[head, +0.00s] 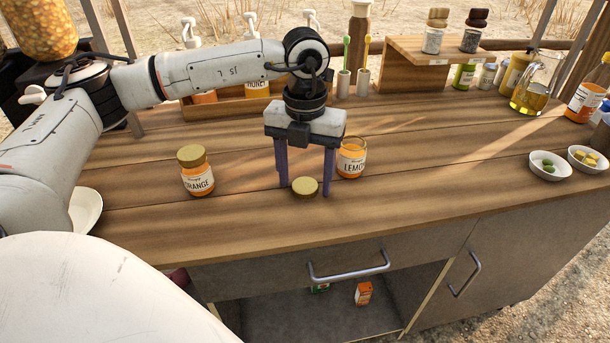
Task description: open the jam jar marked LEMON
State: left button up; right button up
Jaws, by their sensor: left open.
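The LEMON jam jar (351,160) stands upright on the wooden counter, partly behind my left gripper's right finger. It holds orange-yellow jam and shows no gold lid on top. A gold lid (305,187) lies flat on the counter to the front left of the jar. My left gripper (304,192) points down, open, with one purple finger on each side of the lid. I cannot tell whether the fingers touch it. The ORANGE jam jar (197,172) stands to the left with its gold lid on. My right gripper is not in view.
Behind the gripper is a wooden rack (229,108) of pump bottles. Cups with brushes (344,82), a raised shelf (420,48) with spice jars and an oil jug (533,88) stand at the back. Small bowls (549,167) are at the right. The front middle-right counter is clear.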

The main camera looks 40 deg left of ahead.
aim_at(305, 185)
pick_arm(q)
notch_tip(305, 185, up, 12)
jog(key=shift+r, duration=0.15)
dwell(0.3)
